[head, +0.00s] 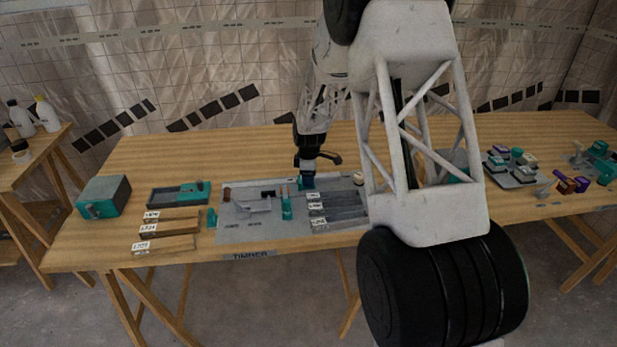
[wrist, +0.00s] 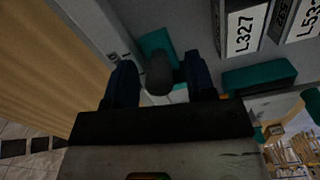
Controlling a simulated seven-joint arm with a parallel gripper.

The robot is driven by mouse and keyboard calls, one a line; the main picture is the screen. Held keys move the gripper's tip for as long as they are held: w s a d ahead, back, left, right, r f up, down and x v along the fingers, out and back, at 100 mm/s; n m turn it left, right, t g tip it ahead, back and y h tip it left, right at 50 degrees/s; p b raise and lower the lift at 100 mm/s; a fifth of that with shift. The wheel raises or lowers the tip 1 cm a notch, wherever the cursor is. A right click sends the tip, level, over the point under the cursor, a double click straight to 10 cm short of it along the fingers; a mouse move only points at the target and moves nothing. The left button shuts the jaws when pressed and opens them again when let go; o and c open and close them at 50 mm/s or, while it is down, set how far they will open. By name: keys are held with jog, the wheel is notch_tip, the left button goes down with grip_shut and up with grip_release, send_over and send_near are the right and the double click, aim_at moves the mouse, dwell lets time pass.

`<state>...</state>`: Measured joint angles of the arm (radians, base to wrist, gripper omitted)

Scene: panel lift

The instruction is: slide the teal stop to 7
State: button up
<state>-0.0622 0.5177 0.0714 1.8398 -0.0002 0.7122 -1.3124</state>
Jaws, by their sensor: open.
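My gripper (head: 307,177) points down over the back of the grey timber panel (head: 240,232). In the wrist view its two dark blue fingers (wrist: 160,62) are apart, with a dark grey rounded knob (wrist: 158,74) between them. A teal block (wrist: 155,43) lies just beyond the knob. Whether the fingers touch the knob cannot be told. A teal piece (head: 308,184) shows at the fingertips in the head view, partly hidden. Another teal upright piece (head: 286,208) stands on the panel to the left. I cannot tell which teal piece is the stop, and no scale number is readable.
Labelled grey bars (head: 340,210) lie right of my gripper; a label (wrist: 242,32) reads L327 in the wrist view. Wooden strips (head: 170,229), a dark tray (head: 170,196) and a teal-fronted box (head: 104,197) stand left. My arm hides part of the right side.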

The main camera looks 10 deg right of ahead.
jog(key=shift+c, duration=0.4)
grip_shut()
jog(key=shift+d, duration=1)
jog(key=shift+o, duration=0.4)
grip_release()
notch_tip(320, 180, up, 8)
jog(key=shift+f, duration=0.1)
